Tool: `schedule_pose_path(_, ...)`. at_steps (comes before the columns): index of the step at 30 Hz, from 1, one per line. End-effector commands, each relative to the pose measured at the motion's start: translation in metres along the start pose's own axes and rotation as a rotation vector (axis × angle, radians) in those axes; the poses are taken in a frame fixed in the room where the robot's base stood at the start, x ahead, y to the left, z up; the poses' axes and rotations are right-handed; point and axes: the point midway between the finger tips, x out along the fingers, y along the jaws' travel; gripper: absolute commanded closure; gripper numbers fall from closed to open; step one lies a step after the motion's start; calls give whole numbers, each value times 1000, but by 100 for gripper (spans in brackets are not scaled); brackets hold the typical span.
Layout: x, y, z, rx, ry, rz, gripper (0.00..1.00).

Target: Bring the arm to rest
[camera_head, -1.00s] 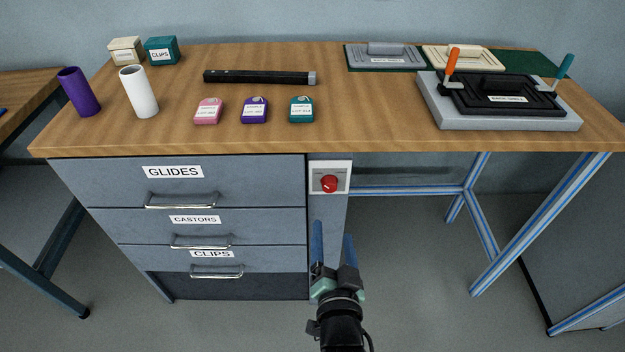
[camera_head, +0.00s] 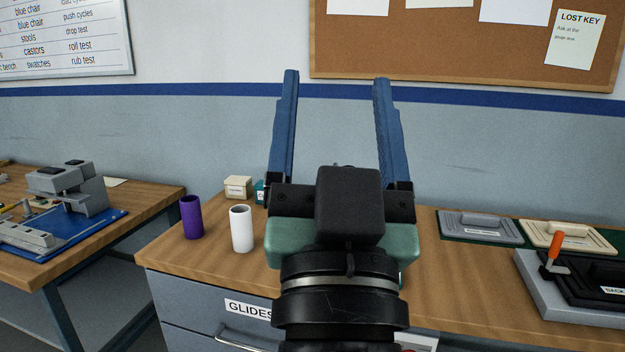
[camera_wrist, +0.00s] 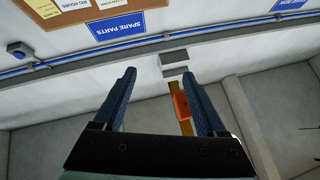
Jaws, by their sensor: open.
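My gripper (camera_head: 335,90) is raised high in front of the head camera, with its two blue fingers pointing up and spread apart. Nothing is between the fingers. In the wrist view the gripper (camera_wrist: 168,85) is also open and empty, facing a wall and floor. The gripper and wrist cover the middle of the workbench (camera_head: 470,262) in the head view, so the bench's central items are hidden.
A purple cylinder (camera_head: 191,217) and a white cylinder (camera_head: 241,229) stand on the bench's left. Grey (camera_head: 480,226) and cream (camera_head: 568,238) plates lie at right, beside an orange-handled fixture (camera_head: 550,300). Another table with a grey device (camera_head: 75,188) is at left.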

Motion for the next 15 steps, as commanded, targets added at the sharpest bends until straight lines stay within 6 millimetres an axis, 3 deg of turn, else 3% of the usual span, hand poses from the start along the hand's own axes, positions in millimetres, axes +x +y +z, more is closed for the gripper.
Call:
schedule_pose_path(1,-1,-12,-38,-25,70,-19,26)
schedule_pose_path(4,-9,-28,-100,-78,175,-43,26)
schedule_pose_path(6,16,-28,-114,-75,147,-38,26)
schedule_pose_path(15,71,-34,-181,-71,144,-38,26)
